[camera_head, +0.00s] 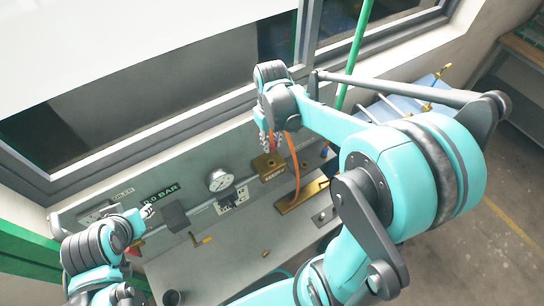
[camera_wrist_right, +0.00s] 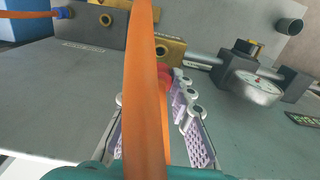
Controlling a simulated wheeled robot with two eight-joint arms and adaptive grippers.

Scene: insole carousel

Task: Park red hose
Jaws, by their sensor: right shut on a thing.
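The hose is orange with a red fitting (camera_wrist_right: 165,74) at its end. My right gripper (camera_wrist_right: 158,110) is shut on the hose end, between its lilac finger pads. In the head view, the right gripper (camera_head: 268,140) is just above a brass block (camera_head: 268,167) on the grey panel. In the wrist view, the red fitting appears in front of this brass block (camera_wrist_right: 170,51); I cannot tell whether they touch. A loop of orange hose (camera_wrist_right: 140,90) crosses close to the wrist camera and hides part of the grip. My left gripper (camera_head: 148,211) is at the panel's left; its opening is unclear.
A pressure gauge (camera_head: 219,180) and a dark box (camera_head: 174,216) are on the panel left of the brass block. A brass bracket (camera_head: 301,196) lies to its right. A dark cup (camera_head: 173,298) stands near the front. The grey bench top (camera_head: 215,265) is mostly clear.

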